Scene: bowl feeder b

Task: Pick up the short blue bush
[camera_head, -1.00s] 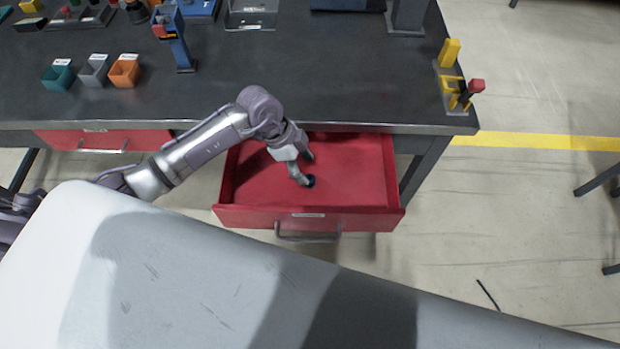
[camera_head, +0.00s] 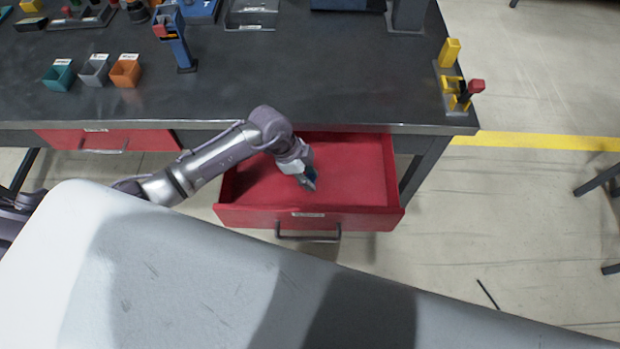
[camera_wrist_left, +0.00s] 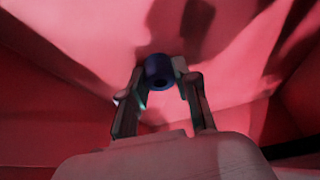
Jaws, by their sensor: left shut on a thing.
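The short blue bush (camera_wrist_left: 159,68) is a small dark blue ring-like piece with a hole. In the left wrist view it sits between the fingertips of my left gripper (camera_wrist_left: 162,78), which is shut on it. In the head view my left gripper (camera_head: 308,182) is inside the open red drawer (camera_head: 355,180), near its middle. There the bush is mostly hidden by the fingers. I cannot tell for sure how far it is above the drawer floor. My right gripper is not in view.
The drawer walls surround my gripper, and the dark workbench top (camera_head: 330,85) overhangs the drawer's back. Teal (camera_head: 59,75), grey (camera_head: 94,71) and orange (camera_head: 125,71) bins stand on the bench at left. A yellow fixture (camera_head: 452,80) stands at the bench's right edge. The rest of the drawer looks empty.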

